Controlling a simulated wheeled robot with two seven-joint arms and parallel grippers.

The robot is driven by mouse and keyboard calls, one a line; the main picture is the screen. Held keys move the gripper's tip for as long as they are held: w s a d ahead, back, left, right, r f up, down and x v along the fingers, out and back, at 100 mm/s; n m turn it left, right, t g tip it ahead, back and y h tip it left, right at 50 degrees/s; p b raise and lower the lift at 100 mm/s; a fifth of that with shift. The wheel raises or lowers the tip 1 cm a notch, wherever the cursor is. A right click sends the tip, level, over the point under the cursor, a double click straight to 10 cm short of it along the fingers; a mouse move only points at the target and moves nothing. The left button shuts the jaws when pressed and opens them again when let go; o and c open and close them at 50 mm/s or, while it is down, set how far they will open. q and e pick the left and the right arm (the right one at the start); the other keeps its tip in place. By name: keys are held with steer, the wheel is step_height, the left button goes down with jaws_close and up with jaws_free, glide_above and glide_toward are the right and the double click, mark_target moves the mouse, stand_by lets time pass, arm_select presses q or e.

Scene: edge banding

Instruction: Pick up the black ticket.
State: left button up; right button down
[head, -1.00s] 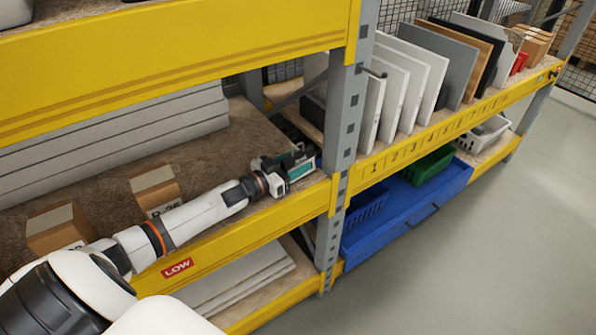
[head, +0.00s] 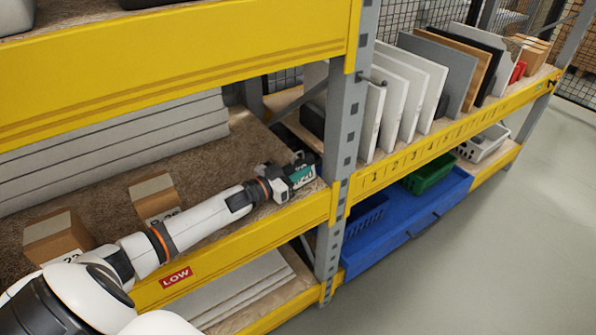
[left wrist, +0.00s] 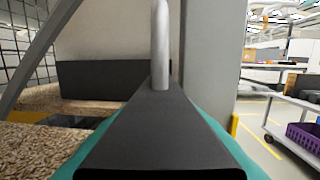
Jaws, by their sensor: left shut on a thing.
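My left gripper (head: 300,173) is at the right end of the middle shelf, close to the grey upright. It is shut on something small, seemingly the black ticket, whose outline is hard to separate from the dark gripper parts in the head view. A teal panel with white marks shows at the gripper. In the left wrist view a dark wedge-shaped piece (left wrist: 160,135) fills the centre, with teal on both sides below it. I cannot tell how much of it is gripper or ticket. My right gripper is not in view.
The grey upright (head: 345,130) stands just right of the gripper. Two cardboard boxes (head: 155,197) and grey boards (head: 110,145) share the shelf. Upright panels (head: 410,85) fill the right bay above a blue tray (head: 400,225). Bare shelf (head: 225,165) lies behind the arm.

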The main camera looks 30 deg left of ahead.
mark_target(299, 163)
arm_select(q)
steer(key=shift+r, duration=0.75)
steer(key=shift+s+d+r, duration=0.1)
steer(key=shift+d+r, duration=0.1)
steer(key=shift+r, duration=0.75)
steer(key=s+d, duration=0.9)
steer(key=d, duration=0.5)
steer(key=shift+s+d, duration=0.3)
steer(key=shift+s, duration=0.1)
